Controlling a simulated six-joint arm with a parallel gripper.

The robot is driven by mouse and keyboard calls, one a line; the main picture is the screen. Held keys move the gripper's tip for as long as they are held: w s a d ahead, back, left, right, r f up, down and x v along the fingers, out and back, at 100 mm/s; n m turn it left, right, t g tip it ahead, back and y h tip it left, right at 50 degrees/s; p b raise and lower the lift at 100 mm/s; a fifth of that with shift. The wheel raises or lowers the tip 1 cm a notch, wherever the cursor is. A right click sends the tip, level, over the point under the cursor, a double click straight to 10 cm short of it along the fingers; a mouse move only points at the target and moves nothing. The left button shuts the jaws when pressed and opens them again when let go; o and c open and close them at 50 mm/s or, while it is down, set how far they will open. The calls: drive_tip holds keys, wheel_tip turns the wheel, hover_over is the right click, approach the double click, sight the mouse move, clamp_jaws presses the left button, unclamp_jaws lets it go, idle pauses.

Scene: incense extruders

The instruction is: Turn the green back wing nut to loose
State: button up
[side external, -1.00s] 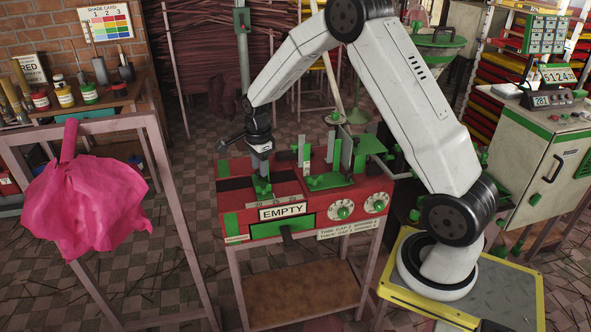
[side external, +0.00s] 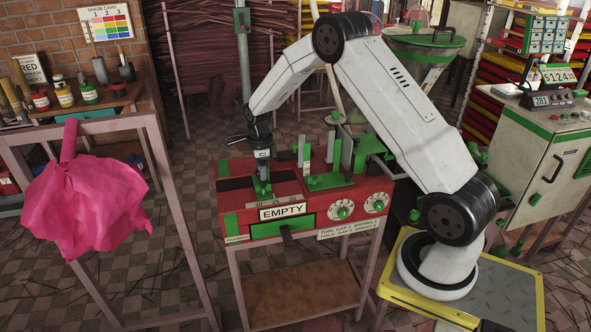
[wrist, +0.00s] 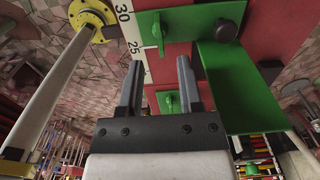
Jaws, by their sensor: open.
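My gripper (wrist: 159,60) is open, with its two grey fingers apart and nothing held. In the wrist view, one green wing nut (wrist: 168,103) shows between the fingers, beside the ruler strip. Another green wing nut (wrist: 160,30) shows past the fingertips on a green plate (wrist: 190,20). I cannot tell which is the back one, or whether a finger touches either. In the side view, my gripper (side external: 262,170) points down over the left part of the red extruder bench (side external: 300,195), just above a green part (side external: 262,188).
Green uprights (side external: 335,155) and a green bracket (side external: 325,182) stand on the bench right of my gripper. An "EMPTY" sign (side external: 282,211) and two dials (side external: 342,210) are on its front.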

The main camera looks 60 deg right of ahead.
sight(263, 189)
drive_tip(key=shift+f, duration=2.75)
clamp_jaws()
